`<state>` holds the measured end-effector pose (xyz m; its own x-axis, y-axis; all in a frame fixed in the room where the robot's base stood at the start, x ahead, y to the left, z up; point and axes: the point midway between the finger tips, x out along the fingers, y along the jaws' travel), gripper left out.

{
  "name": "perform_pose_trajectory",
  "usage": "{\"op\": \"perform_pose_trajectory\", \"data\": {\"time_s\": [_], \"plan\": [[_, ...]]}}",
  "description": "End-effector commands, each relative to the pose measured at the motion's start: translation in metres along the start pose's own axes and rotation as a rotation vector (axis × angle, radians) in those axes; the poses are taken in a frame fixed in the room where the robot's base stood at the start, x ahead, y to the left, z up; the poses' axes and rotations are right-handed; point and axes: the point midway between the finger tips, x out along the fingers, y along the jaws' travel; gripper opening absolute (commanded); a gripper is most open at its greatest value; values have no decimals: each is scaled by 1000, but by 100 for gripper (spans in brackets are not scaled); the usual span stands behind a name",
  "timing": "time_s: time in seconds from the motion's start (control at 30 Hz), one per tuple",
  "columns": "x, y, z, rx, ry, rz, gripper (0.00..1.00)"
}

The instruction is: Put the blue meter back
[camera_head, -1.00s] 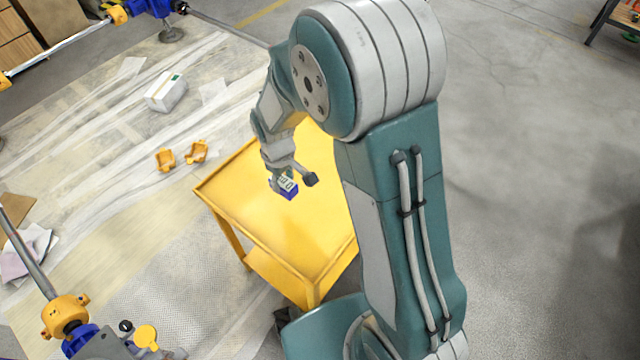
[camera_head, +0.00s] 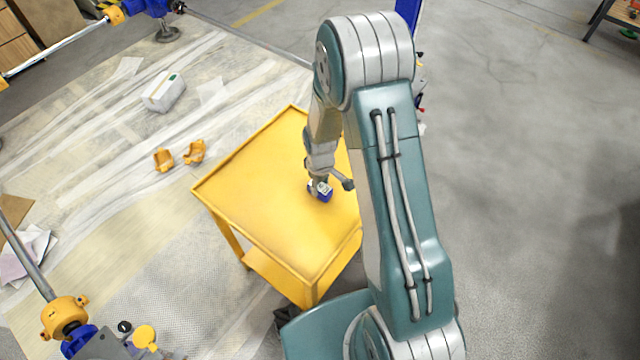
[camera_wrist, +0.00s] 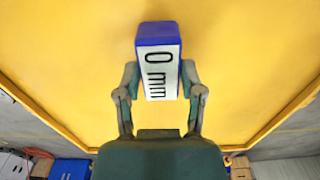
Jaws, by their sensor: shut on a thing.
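The blue meter (camera_head: 321,193) is a small blue block with a white face. In the wrist view the meter (camera_wrist: 158,62) shows "0 mm" on that face, reading sideways. My gripper (camera_head: 328,184) is shut on it, with a finger on each side in the wrist view (camera_wrist: 160,80). They are over the yellow table (camera_head: 255,190), right of its middle in the head view. I cannot tell whether the meter touches the tabletop.
The rest of the tabletop is bare, with a raised rim. Two orange pieces (camera_head: 194,152) and a white box (camera_head: 163,91) lie on the covered floor to the left. A blue and orange screw jack (camera_head: 66,318) stands at the lower left.

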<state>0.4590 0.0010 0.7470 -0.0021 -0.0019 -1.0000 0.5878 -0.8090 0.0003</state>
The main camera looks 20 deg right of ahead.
Motion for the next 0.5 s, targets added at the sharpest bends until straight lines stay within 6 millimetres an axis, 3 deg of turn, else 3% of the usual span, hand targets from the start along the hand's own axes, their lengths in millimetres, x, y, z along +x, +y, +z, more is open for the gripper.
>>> {"op": "perform_pose_trajectory", "data": {"time_s": [0.3, 0.33, 0.4, 0.5], "plan": [[2, 0, -1, 0, 1, 1, 0], [2, 0, -1, 0, 1, 1, 60], [2, 0, -1, 0, 1, 1, 85], [2, 0, -1, 0, 1, 1, 85]]}}
